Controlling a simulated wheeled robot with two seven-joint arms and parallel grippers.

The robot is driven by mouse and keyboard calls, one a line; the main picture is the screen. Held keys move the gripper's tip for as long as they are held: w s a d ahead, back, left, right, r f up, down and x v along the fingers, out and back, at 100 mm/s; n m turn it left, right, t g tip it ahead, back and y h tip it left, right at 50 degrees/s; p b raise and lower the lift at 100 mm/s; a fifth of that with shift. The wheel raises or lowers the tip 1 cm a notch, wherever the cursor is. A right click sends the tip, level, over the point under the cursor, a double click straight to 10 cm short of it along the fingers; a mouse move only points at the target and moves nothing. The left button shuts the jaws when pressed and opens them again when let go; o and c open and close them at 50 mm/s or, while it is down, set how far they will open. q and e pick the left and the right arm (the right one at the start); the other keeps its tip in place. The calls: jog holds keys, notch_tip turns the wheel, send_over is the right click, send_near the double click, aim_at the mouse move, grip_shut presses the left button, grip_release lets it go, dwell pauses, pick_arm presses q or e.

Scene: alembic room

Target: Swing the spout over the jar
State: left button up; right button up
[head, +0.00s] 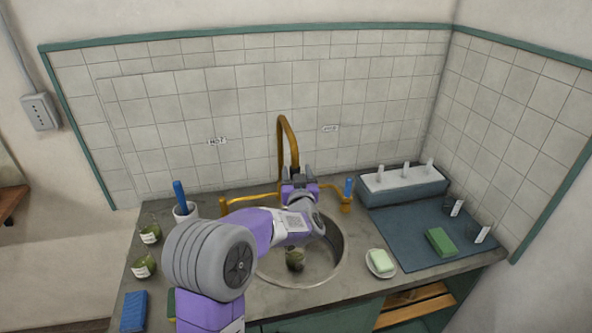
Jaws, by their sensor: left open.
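A tall brass gooseneck spout (283,133) rises behind the round metal sink (337,262), its curved end coming down over the back of the sink. A small greenish jar (294,259) sits in the sink bowl, partly hidden by my arm. My left gripper (297,172) is open, pointing away from me, right at the spout's lower end. I cannot tell whether its fingers touch the spout or stand on either side of it. My left arm hides the spout's base and part of the sink. My right gripper is out of view.
Brass pipe runs along the back, with a blue handle (349,187) at right. Left are a brush cup (185,211) and labelled green jars (143,266). Right are a soap dish (381,270), a blue mat (400,235), a green sponge (440,241) and a white-topped rack (402,185).

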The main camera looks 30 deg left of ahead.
pick_arm(q)
jog(key=shift+v, duration=2.8)
